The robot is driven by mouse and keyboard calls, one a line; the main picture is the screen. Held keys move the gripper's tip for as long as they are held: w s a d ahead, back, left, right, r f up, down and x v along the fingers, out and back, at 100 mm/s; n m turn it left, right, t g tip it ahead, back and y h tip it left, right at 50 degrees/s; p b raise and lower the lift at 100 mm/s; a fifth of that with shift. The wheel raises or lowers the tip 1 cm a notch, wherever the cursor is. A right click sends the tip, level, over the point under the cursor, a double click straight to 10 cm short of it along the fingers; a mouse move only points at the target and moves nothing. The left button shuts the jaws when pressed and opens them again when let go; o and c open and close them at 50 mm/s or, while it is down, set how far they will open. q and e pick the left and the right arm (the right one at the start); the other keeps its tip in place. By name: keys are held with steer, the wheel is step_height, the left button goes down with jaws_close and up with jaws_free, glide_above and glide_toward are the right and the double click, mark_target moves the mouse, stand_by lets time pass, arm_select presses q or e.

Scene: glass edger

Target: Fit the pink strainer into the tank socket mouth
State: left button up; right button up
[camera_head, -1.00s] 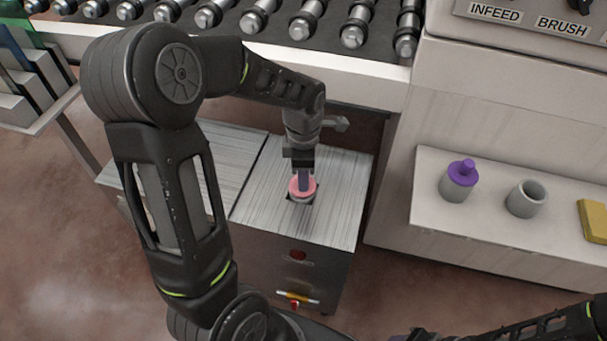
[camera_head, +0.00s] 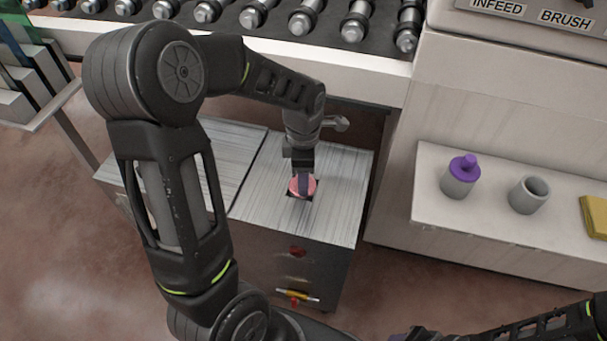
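The pink strainer (camera_head: 296,187) is at the dark square socket mouth (camera_head: 290,195) in the metal top of the tank (camera_head: 334,215). It sits low in the opening, and dark edges of the mouth show around it. My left gripper (camera_head: 304,184) points down over it, with its fingers shut on the strainer's middle. The fingers and wrist hide part of the strainer, so I cannot tell whether it is fully seated. My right arm lies across the bottom right corner. Its gripper (camera_head: 408,336) is only partly seen at the bottom edge, and its fingers cannot be made out.
A roller conveyor (camera_head: 230,38) runs above and behind the tank. On the right, a pale shelf (camera_head: 480,220) holds a purple-topped bottle (camera_head: 459,178), a grey cup (camera_head: 529,195) and a yellow block (camera_head: 597,216). A rack (camera_head: 45,115) stands at the far left.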

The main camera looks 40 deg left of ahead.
arm_select(q)
step_height(320, 180, up, 8)
steer(key=shift+f+p, duration=0.1)
steer(key=shift+p, duration=0.5)
stand_by(0.9)
